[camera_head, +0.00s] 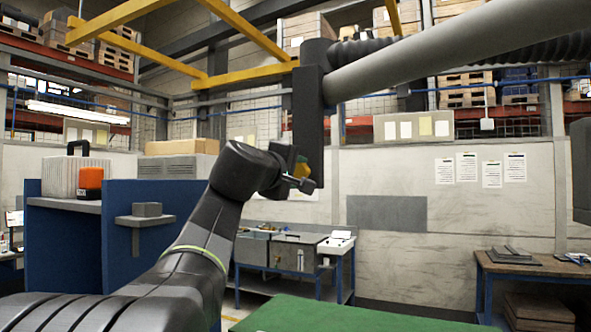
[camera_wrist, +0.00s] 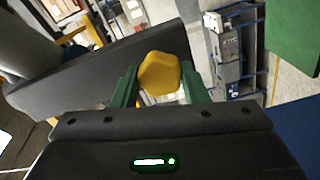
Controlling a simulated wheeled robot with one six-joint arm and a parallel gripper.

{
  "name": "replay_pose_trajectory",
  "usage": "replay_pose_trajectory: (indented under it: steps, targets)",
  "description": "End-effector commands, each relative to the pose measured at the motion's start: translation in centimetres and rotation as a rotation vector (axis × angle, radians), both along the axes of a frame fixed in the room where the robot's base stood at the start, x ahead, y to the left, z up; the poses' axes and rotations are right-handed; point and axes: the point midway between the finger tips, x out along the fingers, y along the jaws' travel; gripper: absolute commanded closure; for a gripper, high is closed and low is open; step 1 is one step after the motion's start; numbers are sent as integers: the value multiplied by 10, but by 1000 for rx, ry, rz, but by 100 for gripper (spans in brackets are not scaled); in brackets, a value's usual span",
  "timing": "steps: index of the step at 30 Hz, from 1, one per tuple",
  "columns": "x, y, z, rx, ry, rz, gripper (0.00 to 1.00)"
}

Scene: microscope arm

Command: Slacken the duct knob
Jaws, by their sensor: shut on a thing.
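The duct knob is a yellow, lobed knob (camera_wrist: 160,74), seen in the wrist view on the dark grey bracket (camera_wrist: 100,72). My gripper (camera_wrist: 160,88) has its two green fingers on either side of the knob, shut on it. In the head view the knob (camera_head: 301,170) shows as a small yellow patch at the lower end of the upright dark bracket (camera_head: 308,120), partly hidden by my gripper (camera_head: 297,176). A thick grey duct tube (camera_head: 430,55) runs from the bracket's upper end to the upper right.
A green surface (camera_head: 340,316) lies below at the front. A blue partition (camera_head: 150,240) with an orange box (camera_head: 90,182) stands at left. A grey workbench (camera_head: 292,252) is behind my arm, and a wooden table (camera_head: 530,264) stands at right. Yellow beams (camera_head: 245,70) cross overhead.

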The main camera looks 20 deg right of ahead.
Motion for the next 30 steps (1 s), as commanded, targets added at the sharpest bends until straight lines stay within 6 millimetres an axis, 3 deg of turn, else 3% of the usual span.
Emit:
replay_pose_trajectory:
  steps: [23,24,27,30]
  targets:
    - [0,0,0,-71,83,1,83]
    - [0,0,0,-71,83,1,58]
    - [0,0,0,-71,83,1,38]
    - [0,0,0,-71,83,1,38]
